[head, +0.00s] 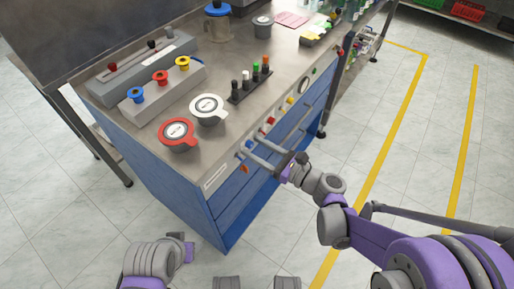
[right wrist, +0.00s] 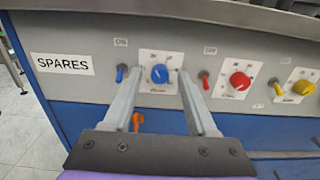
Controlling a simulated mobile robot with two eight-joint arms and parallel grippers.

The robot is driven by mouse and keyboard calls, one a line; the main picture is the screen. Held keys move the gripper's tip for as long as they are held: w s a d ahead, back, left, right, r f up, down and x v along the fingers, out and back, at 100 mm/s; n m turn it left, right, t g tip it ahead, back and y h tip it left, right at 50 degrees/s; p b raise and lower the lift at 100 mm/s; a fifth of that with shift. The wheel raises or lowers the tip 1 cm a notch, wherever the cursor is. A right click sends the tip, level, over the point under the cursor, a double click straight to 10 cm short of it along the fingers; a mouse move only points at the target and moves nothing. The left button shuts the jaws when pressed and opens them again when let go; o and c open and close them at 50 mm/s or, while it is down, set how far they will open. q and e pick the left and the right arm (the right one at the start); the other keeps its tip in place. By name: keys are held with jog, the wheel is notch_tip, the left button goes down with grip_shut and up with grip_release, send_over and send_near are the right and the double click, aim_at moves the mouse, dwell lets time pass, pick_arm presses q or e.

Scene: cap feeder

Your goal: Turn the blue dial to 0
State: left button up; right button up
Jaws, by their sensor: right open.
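The blue dial (right wrist: 160,74) sits on a white scale plate on the grey front panel in the right wrist view. A pale mark shows near its top; the scale numbers are too small to read surely. My right gripper (right wrist: 160,72) is open, its two fingers on either side of the dial, with visible gaps between fingers and dial. Nothing is held. In the head view the right gripper (head: 252,142) reaches the bench's front panel, and the dial is hard to make out there. Part of my left arm shows at the bottom left; its jaws do not show.
Close beside the fingers are a blue toggle (right wrist: 120,74) and a red toggle (right wrist: 205,80). A red dial (right wrist: 240,82) and yellow dial (right wrist: 304,87) lie to the right. An orange knob (right wrist: 137,122) is below. The floor before the blue drawers (head: 185,190) is clear.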

grip_shut()
jog(key=shift+n, duration=0.3)
jog(key=n, duration=0.4)
jog(key=shift+n, duration=0.3)
jog(key=n+p, duration=0.1)
jog(key=n, duration=0.9)
jog(key=shift+n, duration=0.4)
jog(key=n+p, duration=0.1)
jog(key=n, duration=0.3)
jog(key=shift+n, duration=0.3)
